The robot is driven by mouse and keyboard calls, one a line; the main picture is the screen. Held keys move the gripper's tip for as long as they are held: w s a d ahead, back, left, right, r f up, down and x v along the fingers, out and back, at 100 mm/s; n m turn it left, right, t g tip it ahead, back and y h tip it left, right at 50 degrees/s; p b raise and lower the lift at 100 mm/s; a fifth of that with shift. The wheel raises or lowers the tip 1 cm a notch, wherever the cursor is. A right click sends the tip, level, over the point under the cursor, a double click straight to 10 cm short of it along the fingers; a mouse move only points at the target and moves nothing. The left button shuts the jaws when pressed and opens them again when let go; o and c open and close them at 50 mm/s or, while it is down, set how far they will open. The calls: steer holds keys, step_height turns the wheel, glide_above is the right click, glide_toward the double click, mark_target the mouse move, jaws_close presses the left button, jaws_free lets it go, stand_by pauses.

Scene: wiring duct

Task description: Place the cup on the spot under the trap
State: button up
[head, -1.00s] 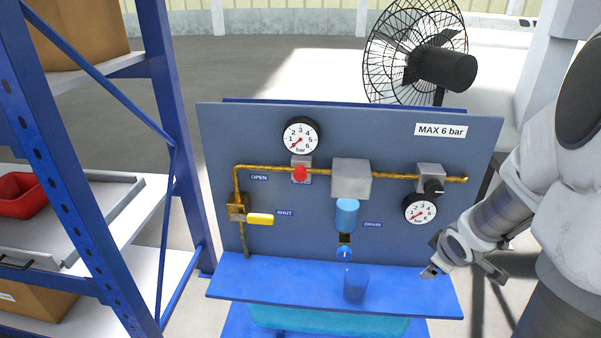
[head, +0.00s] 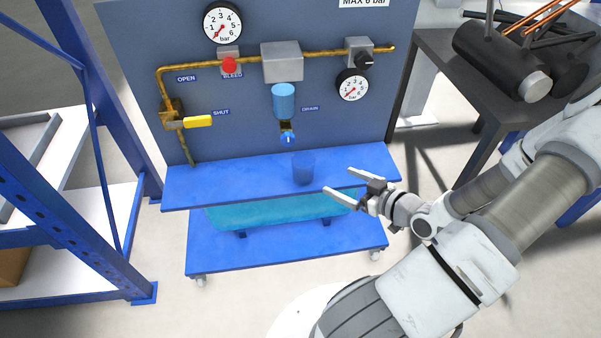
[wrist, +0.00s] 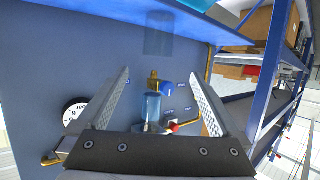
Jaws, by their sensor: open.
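The cup (head: 303,168) is a translucent blue tumbler, upright on the blue shelf (head: 225,182) at the foot of the panel. In the wrist view the cup (wrist: 158,38) shows at the top, beyond my fingertips. The trap (head: 284,101) is a blue bowl on the pipe, with a round blue drain knob (head: 287,137) below it. The cup stands below and slightly right of the knob in the head view. No spot marking is clear on the shelf. My gripper (head: 338,181) is open and empty, close to the right of the cup, not visibly touching it.
The panel (head: 130,70) behind carries a brass pipe, gauges, a red button (head: 229,65) and a yellow valve handle (head: 198,121). A blue rack (head: 92,120) stands left; a dark table (head: 440,75) with a cylinder stands right.

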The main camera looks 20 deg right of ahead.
mark_target(311, 169)
steer(key=b+x, duration=0.3)
steer(key=x, duration=0.8)
steer(key=shift+f, duration=0.15)
steer(key=b+x, duration=0.2)
steer(key=x, duration=0.2)
steer(key=shift+w+d+f+b, duration=0.1)
steer(key=shift+w+f+b, duration=0.15)
steer(key=shift+w+b, duration=0.05)
steer(key=shift+w, duration=0.35)
steer(key=c, duration=1.4)
